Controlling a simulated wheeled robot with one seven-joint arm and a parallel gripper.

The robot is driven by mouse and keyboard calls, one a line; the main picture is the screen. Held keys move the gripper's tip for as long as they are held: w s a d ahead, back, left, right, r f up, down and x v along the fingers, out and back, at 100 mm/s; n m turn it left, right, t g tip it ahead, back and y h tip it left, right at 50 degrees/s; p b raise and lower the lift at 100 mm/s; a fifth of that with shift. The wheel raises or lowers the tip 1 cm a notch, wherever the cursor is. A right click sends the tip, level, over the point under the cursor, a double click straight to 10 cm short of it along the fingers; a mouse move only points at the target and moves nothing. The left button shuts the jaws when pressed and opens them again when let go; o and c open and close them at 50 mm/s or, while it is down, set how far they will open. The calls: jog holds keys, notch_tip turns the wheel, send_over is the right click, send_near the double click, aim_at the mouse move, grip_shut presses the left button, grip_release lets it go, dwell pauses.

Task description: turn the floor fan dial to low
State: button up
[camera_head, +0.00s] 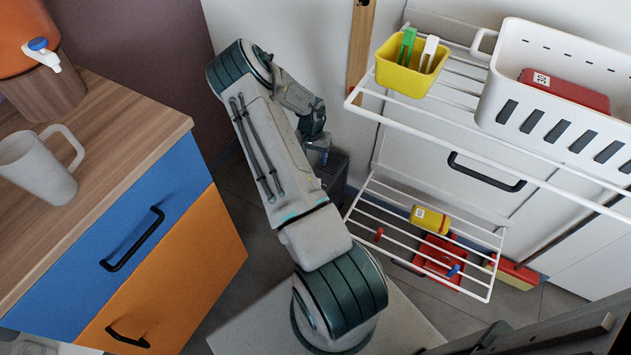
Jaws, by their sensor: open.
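My arm reaches away from me toward the back corner, and my gripper (319,158) points down there. It looks small and partly hidden by its own wrist; it is open, and I see nothing held in it. A dark grey, ribbed object (335,172) stands on the floor right behind and below the gripper; it may be the floor fan, but only part of it shows. I cannot make out the dial or its setting. I cannot tell whether the fingers touch the object.
A wooden-topped cabinet (215,225) with blue and orange drawers stands left, bearing a white mug (38,165) and an orange dispenser (25,35). At right, a white wire rack (470,90) holds a yellow tub (408,75) and a white basket (555,85). Grey floor lies between.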

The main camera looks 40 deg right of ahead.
jog(key=f, duration=0.4)
jog(key=f+b, duration=0.1)
jog(key=f, duration=0.8)
jog(key=shift+s+d, duration=0.2)
jog(key=shift+s, duration=0.1)
jog(key=shift+c, duration=0.2)
jog(key=c, duration=0.9)
jog(key=shift+a, duration=0.15)
jog(key=shift+f+b, duration=0.1)
jog(key=shift+b, duration=0.25)
